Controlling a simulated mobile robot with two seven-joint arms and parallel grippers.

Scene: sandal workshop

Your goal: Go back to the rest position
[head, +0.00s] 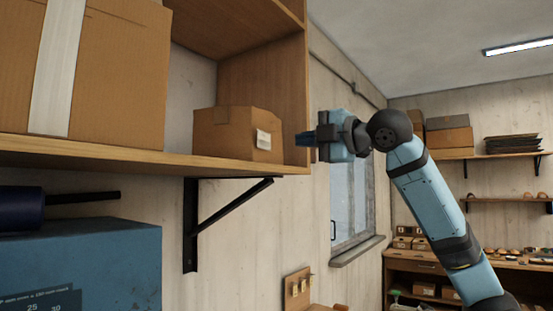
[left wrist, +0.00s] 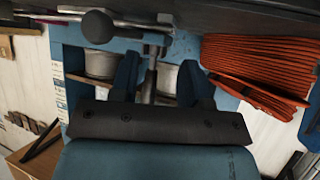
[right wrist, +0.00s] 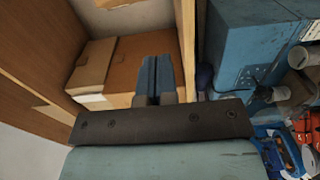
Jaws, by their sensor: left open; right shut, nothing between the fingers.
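My right gripper (head: 301,139) is raised at shelf height in the head view, its fingers pointing left toward the open end of the wooden shelf. In the right wrist view its blue fingers (right wrist: 157,70) are together with nothing between them. A small cardboard box (head: 225,132) with a white label sits on the shelf, beyond the fingertips; I cannot tell the exact gap. It also shows in the right wrist view (right wrist: 92,68). My left gripper is outside the head view. In the left wrist view its two fingers (left wrist: 160,75) are spread apart with no held object visible.
The wooden shelf (head: 120,157) on a black bracket also bears a large taped box (head: 120,70). A blue cabinet (head: 100,270) stands below it. A workbench (head: 400,262) stands at the back right.

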